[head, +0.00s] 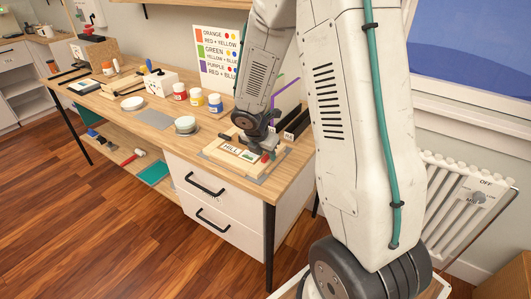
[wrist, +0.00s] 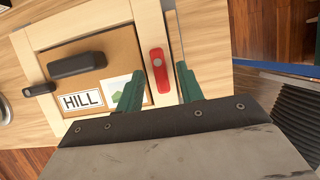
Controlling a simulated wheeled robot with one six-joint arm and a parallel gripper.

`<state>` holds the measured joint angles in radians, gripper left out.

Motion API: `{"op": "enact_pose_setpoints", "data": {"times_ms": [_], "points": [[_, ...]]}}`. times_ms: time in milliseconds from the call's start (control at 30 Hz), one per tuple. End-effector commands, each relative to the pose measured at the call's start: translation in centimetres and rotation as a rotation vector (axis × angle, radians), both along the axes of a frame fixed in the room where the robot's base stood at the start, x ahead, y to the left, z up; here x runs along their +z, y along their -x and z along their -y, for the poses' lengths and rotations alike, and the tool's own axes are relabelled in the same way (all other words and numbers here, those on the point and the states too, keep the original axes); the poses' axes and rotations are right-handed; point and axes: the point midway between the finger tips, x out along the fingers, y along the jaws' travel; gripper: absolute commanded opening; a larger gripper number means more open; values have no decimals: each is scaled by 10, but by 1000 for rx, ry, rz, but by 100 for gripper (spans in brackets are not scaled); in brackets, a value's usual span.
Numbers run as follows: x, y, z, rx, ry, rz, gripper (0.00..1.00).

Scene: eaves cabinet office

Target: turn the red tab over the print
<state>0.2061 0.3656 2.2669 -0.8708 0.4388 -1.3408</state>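The red tab (wrist: 159,70) lies lengthwise along the right wooden rail of a picture frame (wrist: 142,20). The small print (wrist: 118,86), white with a green shape, lies on the brown backing to its left, partly hidden by my left finger. The tab does not cross the print in the wrist view. My gripper (wrist: 160,74) is open, its green fingers one on each side of the tab with gaps showing. In the head view the frame (head: 215,155) lies on the desk's near right end, with my gripper (head: 264,146) low over its right side.
On the backing are a HILL label (wrist: 82,100) and a dark bar (wrist: 76,64); a dark tab (wrist: 38,88) sits on the left rail. The desk's edge is close in front of the frame.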

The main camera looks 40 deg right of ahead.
Motion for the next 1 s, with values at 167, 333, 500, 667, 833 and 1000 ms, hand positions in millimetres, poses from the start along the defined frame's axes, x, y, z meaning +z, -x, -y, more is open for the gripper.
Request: {"op": "enact_pose_setpoints", "data": {"times_ms": [167,333,500,667,833,1000], "points": [[-2,0,1,1,0,0,37],[-1,0,1,0,0,0,15],[-1,0,1,0,0,0,0],[-1,0,1,-10,0,0,0],[-2,-1,0,-59,0,-1,0],[-1,-4,0,-161,1,0,0]]}}
